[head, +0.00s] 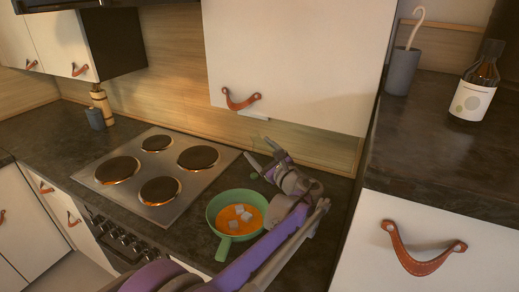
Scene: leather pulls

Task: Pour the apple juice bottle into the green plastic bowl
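A dark amber bottle with a black cap and a white label (473,100) stands upright on the raised counter at the far right; it is the only clear bottle in view. A green bowl with a short handle (216,213) sits on the lower counter right of the stove. It holds orange contents with several whitish cubes. My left gripper (260,154) is beyond the bowl near the back wall, its fingers apart and nothing visible between them. Its purple and grey arm passes close along the bowl's right side. The bottle is well to the right of this gripper. My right gripper is out of view.
A stove top (178,155) with round burners lies left of the bowl. A grey cup with a pale curved utensil (401,72) stands left of the bottle. A white wall cabinet (295,60) hangs above the gripper. The raised counter (425,150) is clear in front of the bottle.

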